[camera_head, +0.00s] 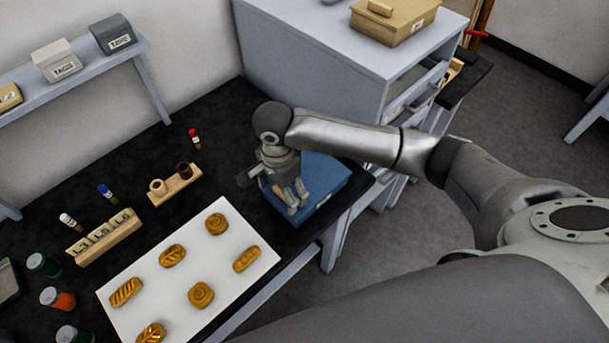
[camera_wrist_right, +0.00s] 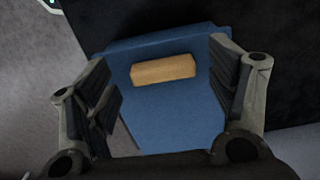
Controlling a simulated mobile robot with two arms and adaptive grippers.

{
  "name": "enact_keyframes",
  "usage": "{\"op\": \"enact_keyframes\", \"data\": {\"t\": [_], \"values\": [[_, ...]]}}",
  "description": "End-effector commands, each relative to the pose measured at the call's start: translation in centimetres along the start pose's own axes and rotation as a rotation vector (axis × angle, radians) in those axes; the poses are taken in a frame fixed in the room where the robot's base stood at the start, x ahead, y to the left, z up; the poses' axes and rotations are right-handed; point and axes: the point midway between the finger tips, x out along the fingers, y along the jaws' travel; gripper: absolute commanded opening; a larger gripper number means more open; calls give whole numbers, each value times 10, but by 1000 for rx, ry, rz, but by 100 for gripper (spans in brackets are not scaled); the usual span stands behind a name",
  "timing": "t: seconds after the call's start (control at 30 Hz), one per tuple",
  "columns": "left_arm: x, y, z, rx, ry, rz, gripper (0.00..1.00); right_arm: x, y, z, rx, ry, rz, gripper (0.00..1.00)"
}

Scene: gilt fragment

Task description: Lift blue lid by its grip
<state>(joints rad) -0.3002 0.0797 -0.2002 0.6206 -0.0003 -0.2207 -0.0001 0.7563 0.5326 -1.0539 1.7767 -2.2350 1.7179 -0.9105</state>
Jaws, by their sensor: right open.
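The blue lid (camera_head: 325,177) tops a blue box at the right end of the black table, partly hidden by my right gripper. In the right wrist view the blue lid (camera_wrist_right: 180,107) fills the middle, with its tan, block-shaped grip (camera_wrist_right: 163,69) standing on it. My right gripper (camera_head: 291,205) is above the lid, pointing down. In the wrist view its two fingers (camera_wrist_right: 165,95) are apart, one on each side of the grip, with gaps between. It holds nothing. My left gripper is not in view.
A white board (camera_head: 228,268) with several golden pastries lies left of the box. A wooden rack (camera_head: 173,186) and small bottles stand farther left. A grey cabinet (camera_head: 330,45) with a tan box (camera_head: 395,20) on top stands behind.

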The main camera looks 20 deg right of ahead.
Motion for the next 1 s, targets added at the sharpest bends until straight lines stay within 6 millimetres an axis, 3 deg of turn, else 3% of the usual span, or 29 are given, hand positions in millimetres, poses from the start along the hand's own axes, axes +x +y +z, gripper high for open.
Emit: {"op": "enact_keyframes", "data": {"t": [0.27, 0.67, 1.0], "values": [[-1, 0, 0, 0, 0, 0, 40, 4, 0, 0, -1, 0, 0, 79], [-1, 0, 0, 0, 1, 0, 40, 4, 0, 0, -1, 0, -1, 29], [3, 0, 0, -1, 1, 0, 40, 1, -1, 0, 0, 0, -4, 29]]}}
